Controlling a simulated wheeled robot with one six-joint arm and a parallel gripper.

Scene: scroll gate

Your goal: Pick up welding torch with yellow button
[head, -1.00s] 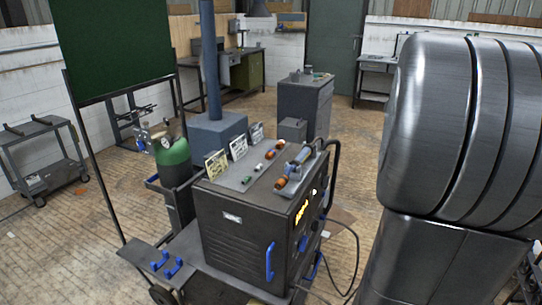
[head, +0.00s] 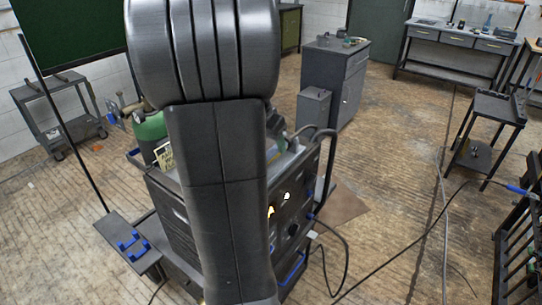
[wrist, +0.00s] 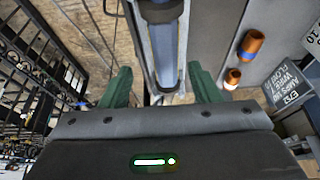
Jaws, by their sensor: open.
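The welding machine (head: 180,212) stands in front of me in the head view, with my arm across its middle. My arm hides most of its top, where the torches lie. In the wrist view my gripper (wrist: 162,88) is open, its two green fingers apart. A long blue-grey cylindrical body (wrist: 163,55) with a dark collar lies between and beyond the fingers. I cannot tell whether it touches them or whether it is the torch. I see no yellow button.
A dark tube handle (head: 328,150) rises at the machine's right side. A cable (head: 400,243) runs right to a dark rack (head: 520,245). A grey cabinet (head: 334,80) stands behind; floor right is mostly clear.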

